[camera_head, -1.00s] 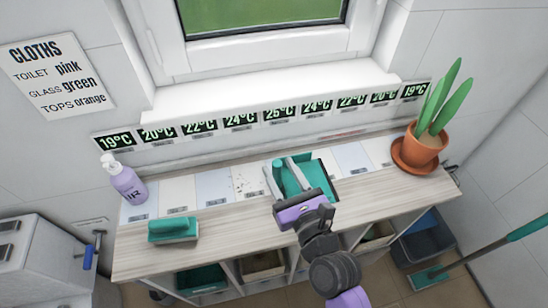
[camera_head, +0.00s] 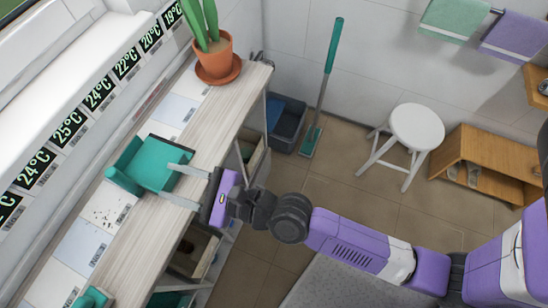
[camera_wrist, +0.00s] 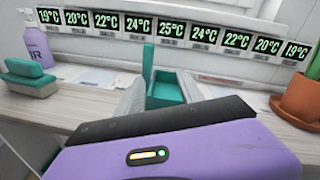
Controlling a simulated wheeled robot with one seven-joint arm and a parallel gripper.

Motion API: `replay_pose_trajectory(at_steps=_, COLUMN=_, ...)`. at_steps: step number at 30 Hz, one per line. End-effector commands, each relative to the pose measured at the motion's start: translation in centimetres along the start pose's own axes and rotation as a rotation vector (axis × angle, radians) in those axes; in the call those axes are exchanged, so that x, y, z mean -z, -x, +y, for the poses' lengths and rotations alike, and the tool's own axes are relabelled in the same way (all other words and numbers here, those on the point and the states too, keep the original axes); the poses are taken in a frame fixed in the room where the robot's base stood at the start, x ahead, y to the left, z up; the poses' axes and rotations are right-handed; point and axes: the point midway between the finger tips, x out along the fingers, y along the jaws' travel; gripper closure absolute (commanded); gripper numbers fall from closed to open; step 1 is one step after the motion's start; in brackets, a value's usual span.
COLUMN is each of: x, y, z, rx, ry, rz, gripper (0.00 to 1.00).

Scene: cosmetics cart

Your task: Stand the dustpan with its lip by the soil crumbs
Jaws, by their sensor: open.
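The teal dustpan (camera_head: 160,163) rests on the shelf top, just to the right of and above the dark soil crumbs (camera_head: 108,210) in the head view. A raised teal part stands at its left end; I cannot tell surely which edge is the lip. In the wrist view the dustpan (camera_wrist: 172,88) lies straight ahead, with a tall teal post at its left. My gripper (camera_head: 170,182) is open, its two grey fingers pointing at the dustpan's near side. The upper finger overlaps the pan's edge in the head view; contact cannot be told. The crumbs are not visible in the wrist view.
A potted plant (camera_head: 216,58) stands on the shelf top beyond the dustpan. A teal brush (camera_wrist: 36,78) and a lilac bottle (camera_wrist: 36,42) stand at the left. Pale labelled tiles line the wall side. A white stool (camera_head: 416,128) stands on the floor.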

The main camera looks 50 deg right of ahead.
Motion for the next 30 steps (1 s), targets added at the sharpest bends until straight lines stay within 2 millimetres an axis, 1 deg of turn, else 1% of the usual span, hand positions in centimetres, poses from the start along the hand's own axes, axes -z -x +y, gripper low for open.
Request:
replay_pose_trajectory(at_steps=1, x=1.3, y=2.2, z=-0.5, rx=0.018, ry=0.134, rz=0.036, gripper=0.55)
replay_pose_trajectory(at_steps=2, x=1.8, y=3.5, z=-0.8, rx=0.028, ry=0.231, rz=0.054, gripper=0.55)
replay_pose_trajectory(at_steps=3, x=2.4, y=5.2, z=-1.2, rx=0.037, ry=0.363, rz=0.081, gripper=0.55)
replay_pose_trajectory(at_steps=5, x=3.1, y=7.8, z=-1.7, rx=0.046, ry=0.564, rz=0.123, gripper=0.55)
replay_pose_trajectory(at_steps=6, x=3.5, y=9.4, z=-2.0, rx=0.048, ry=0.697, rz=0.151, gripper=0.55)
replay_pose_trajectory(at_steps=8, x=3.8, y=11.9, z=-2.4, rx=0.042, ry=0.895, rz=0.193, gripper=0.55)
replay_pose_trajectory(at_steps=9, x=3.9, y=13.5, z=-2.7, rx=0.035, ry=1.027, rz=0.222, gripper=0.55)
replay_pose_trajectory(at_steps=13, x=3.7, y=18.5, z=-3.2, rx=-0.017, ry=1.452, rz=0.31, gripper=0.55)
replay_pose_trajectory(at_steps=15, x=3.2, y=21.0, z=-3.4, rx=-0.062, ry=1.677, rz=0.353, gripper=0.55)
replay_pose_trajectory(at_steps=17, x=2.6, y=23.0, z=-3.5, rx=-0.107, ry=1.867, rz=0.385, gripper=0.55)
replay_pose_trajectory(at_steps=18, x=2.2, y=24.2, z=-3.5, rx=-0.143, ry=1.989, rz=0.404, gripper=0.55)
replay_pose_trajectory(at_steps=21, x=1.0, y=26.7, z=-3.5, rx=-0.231, ry=2.26, rz=0.435, gripper=0.55)
replay_pose_trajectory(at_steps=24, x=-0.1, y=28.4, z=-3.4, rx=-0.31, ry=2.468, rz=0.449, gripper=0.55)
replay_pose_trajectory(at_steps=27, x=-0.8, y=29.4, z=-3.4, rx=-0.364, ry=2.602, rz=0.451, gripper=0.55)
replay_pose_trajectory(at_steps=28, x=-1.0, y=29.6, z=-3.4, rx=-0.375, ry=2.627, rz=0.451, gripper=0.51)
replay_pose_trajectory(at_steps=30, x=-1.1, y=29.8, z=-3.4, rx=-0.393, ry=2.666, rz=0.451, gripper=0.51)
